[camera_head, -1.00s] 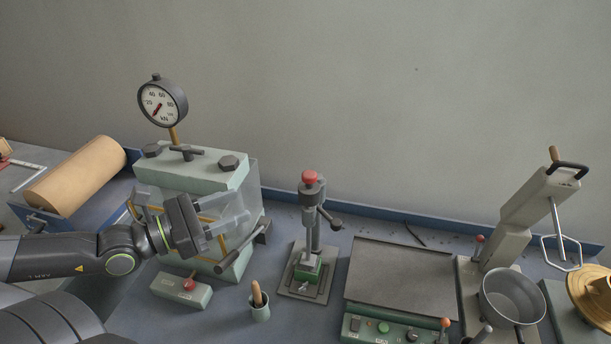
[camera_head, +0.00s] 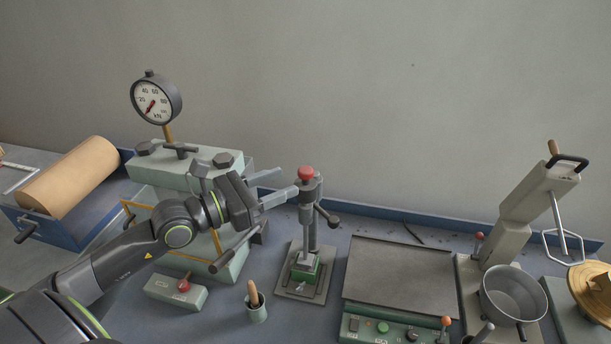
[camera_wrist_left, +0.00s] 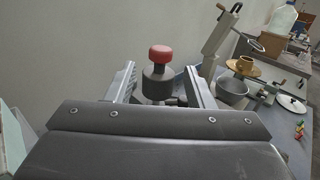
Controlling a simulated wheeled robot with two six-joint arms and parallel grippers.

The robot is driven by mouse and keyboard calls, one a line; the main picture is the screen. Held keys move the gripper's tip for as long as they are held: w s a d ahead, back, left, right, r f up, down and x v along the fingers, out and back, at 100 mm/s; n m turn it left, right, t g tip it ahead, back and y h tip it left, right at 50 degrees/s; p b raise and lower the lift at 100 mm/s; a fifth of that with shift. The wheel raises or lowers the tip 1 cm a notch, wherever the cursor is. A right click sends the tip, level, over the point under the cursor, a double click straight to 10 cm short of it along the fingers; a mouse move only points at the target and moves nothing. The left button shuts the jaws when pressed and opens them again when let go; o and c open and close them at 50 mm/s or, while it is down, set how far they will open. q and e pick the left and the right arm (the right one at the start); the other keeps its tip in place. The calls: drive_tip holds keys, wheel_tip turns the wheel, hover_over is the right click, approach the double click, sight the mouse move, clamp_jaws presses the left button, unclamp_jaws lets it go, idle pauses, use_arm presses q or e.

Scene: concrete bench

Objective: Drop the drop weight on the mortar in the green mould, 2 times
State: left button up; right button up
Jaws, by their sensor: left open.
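The drop weight stand has a red knob (camera_head: 306,173) on top of a dark grey upright post (camera_head: 306,215). The green mould (camera_head: 304,269) sits at its foot on a flat base plate. The mortar inside cannot be made out. My left gripper (camera_head: 289,181) is open at knob height, just left of the post. In the left wrist view, the red knob (camera_wrist_left: 161,54) and the dark collar under it show between the two spread fingers (camera_wrist_left: 160,72). I cannot tell whether they touch. My right gripper is not in view.
A press with a round gauge (camera_head: 156,97) stands behind my left arm. A small cup with a wooden-handled tool (camera_head: 254,305) and a box with a red lever (camera_head: 176,290) stand in front. A flat grey plate (camera_head: 400,275) and a mixer with a bowl (camera_head: 513,295) are at right.

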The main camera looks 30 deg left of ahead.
sight(299, 176)
use_arm(q)
drive_tip(key=shift+x, duration=3.35)
clamp_jaws()
